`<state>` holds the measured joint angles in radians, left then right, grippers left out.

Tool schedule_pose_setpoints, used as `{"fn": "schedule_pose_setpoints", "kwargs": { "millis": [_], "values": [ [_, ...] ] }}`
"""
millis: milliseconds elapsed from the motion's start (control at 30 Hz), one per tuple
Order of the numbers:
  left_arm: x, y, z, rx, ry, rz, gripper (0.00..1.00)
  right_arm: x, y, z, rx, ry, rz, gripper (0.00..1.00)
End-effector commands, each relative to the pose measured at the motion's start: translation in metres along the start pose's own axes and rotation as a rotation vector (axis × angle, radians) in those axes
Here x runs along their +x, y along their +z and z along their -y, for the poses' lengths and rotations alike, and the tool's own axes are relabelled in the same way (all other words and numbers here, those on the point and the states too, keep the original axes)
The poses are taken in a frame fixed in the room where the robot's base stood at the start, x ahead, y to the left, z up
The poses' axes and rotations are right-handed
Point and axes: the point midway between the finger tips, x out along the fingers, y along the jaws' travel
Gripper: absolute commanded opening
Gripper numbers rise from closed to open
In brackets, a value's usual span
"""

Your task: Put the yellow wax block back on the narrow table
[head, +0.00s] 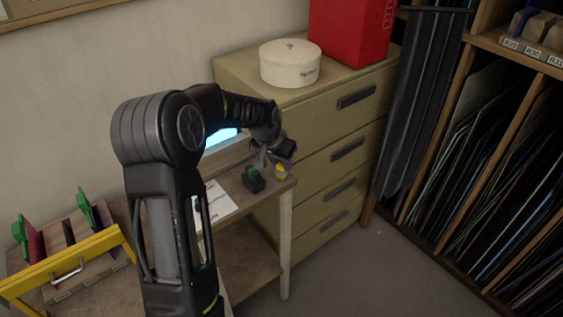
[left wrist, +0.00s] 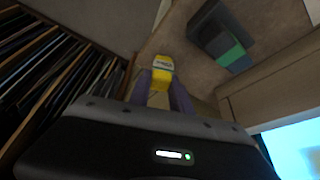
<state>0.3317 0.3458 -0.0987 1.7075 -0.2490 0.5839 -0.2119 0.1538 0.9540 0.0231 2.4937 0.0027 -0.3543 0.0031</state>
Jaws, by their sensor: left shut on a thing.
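The yellow wax block (head: 281,174) is at the right end of the narrow table (head: 258,199). My left gripper (head: 274,160) reaches over the table from the left and is shut on the block. In the left wrist view, the yellow block (left wrist: 163,66), with a pale label, sits between the fingertips of my left gripper (left wrist: 162,84). The brown tabletop (left wrist: 178,38) shows behind it. I cannot tell whether the block touches the tabletop or is slightly above it. My right gripper is not in view.
Dark and green blocks (head: 253,180) stand close to the left of the yellow block. A paper sheet (head: 216,203) and a lit screen (head: 221,138) are farther left. A drawer cabinet (head: 330,150) stands behind, and racks of glass sheets (head: 480,150) are at right.

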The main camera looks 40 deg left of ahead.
Motion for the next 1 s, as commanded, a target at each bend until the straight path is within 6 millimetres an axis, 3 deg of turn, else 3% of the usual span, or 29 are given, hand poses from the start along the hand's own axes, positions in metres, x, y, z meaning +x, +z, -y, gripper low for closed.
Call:
{"fn": "schedule_pose_setpoints", "kwargs": {
  "millis": [233, 267, 500, 867, 1000],
  "values": [
    [0.002, 0.001, 0.0, 0.0, 0.0, -0.001, 0.0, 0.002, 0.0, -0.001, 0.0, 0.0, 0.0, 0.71],
    [0.001, 0.0, 0.0, 0.0, 0.0, -0.001, 0.26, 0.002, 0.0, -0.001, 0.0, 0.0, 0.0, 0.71],
    [0.001, 0.0, 0.0, 0.0, 0.0, 0.0, 0.46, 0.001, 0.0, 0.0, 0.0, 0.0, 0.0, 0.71],
    [-0.002, -0.001, 0.0, 0.0, 0.0, -0.002, 0.47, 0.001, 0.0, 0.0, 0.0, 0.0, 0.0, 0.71],
    [-0.015, -0.001, 0.0, 0.0, -0.001, -0.003, 0.47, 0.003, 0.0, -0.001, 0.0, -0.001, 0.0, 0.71]
  ]
}}
